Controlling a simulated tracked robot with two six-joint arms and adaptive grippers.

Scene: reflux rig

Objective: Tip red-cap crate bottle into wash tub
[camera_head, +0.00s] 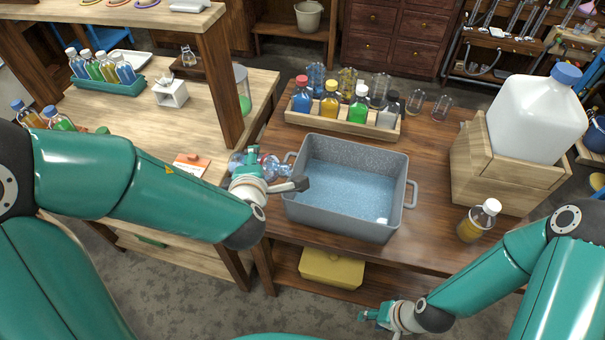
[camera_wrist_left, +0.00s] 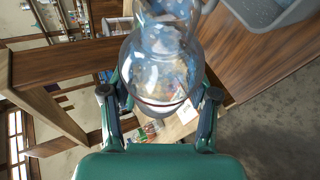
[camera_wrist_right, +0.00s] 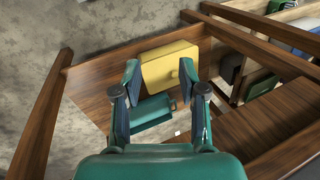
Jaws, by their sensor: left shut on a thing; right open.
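The red-cap bottle (camera_head: 302,95), holding blue liquid, stands upright at the left end of the wooden crate (camera_head: 340,124) on the brown table. The grey wash tub (camera_head: 335,220) stands in front of the crate with blue water inside. My left gripper (camera_head: 275,172) is just left of the tub, shut on a clear rounded glass vessel (camera_wrist_left: 160,70). The vessel lies tilted in the head view, partly hidden by the gripper. My right gripper (camera_head: 386,316) is low in front of the table; its fingers are apart and empty in the right wrist view (camera_wrist_right: 160,75).
Other capped bottles and clear glasses stand in and behind the crate. A large white jug (camera_head: 535,118) sits in a wooden box at right, with a white-capped amber bottle (camera_head: 478,220) in front. A yellow box (camera_head: 332,268) lies on the lower shelf. A pale bench (camera_head: 200,125) stands at left.

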